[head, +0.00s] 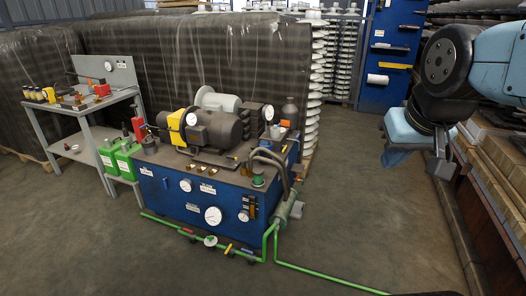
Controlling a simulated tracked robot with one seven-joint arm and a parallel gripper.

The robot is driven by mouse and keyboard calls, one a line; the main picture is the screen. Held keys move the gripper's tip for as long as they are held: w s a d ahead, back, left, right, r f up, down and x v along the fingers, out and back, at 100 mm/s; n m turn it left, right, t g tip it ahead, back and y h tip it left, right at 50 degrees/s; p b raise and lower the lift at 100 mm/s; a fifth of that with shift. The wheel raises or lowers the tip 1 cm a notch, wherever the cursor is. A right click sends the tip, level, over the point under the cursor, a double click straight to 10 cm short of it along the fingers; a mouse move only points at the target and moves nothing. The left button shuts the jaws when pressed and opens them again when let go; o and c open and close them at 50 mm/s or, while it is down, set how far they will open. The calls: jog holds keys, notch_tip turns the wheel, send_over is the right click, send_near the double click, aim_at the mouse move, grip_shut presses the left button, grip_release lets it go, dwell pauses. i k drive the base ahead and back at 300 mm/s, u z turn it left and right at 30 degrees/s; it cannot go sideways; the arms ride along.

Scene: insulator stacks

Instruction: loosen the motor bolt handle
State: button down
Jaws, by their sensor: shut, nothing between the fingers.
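A dark electric motor (215,130) lies on top of a blue hydraulic unit (165,190) in the middle of the head view. A yellow coupling guard (177,127) sits at its left end. Small brass-coloured fittings show on the unit's front top edge, but I cannot tell which small part is the motor bolt handle. My gripper (438,166) hangs at the right, pointing down, well away from the motor. It is shut and empty.
A grey bench (76,105) with tools and green canisters (113,158) stand left of the unit. Green pipes (325,280) run along the floor in front. Wooden pallets (490,170) line the right side. Wrapped stacks (150,55) stand behind. Floor between unit and pallets is clear.

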aim_at(232, 158)
jog(key=z, duration=0.5)
jog(key=k, duration=0.45)
jog(key=u, duration=1.1)
jog(key=i, duration=0.6)
jog(key=u, duration=0.75)
jog(key=i, duration=0.45)
